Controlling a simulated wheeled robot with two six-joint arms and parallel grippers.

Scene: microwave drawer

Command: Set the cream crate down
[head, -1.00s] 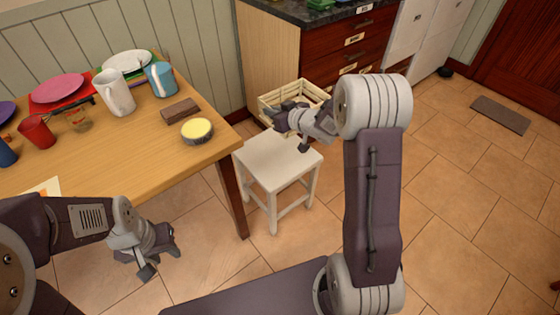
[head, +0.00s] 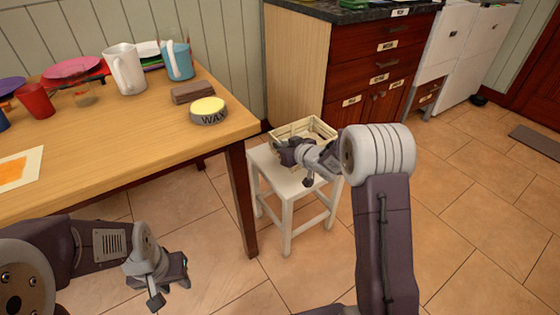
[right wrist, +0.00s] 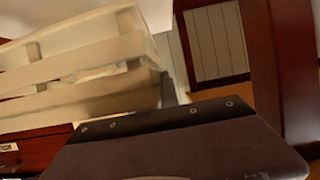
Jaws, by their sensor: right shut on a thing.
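The cream slatted crate (head: 318,128) is in the head view at the back of the white stool (head: 262,158), partly over its seat. I cannot tell whether it touches the seat. My right gripper (head: 288,151) is shut on the crate's near side; the arm hides part of the crate and stool. The right wrist view shows the crate's slats (right wrist: 80,60) close up at the left, beside a dark finger plate (right wrist: 165,125). My left gripper (head: 172,281) is empty, low in front of the table, with its fingers apart.
The wooden table (head: 130,140) stands left of the stool, holding a wax tin (head: 208,112), a brown block (head: 193,94), a white pitcher (head: 125,70) and a blue mug (head: 178,62). A dark red drawer cabinet (head: 365,70) stands behind the crate.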

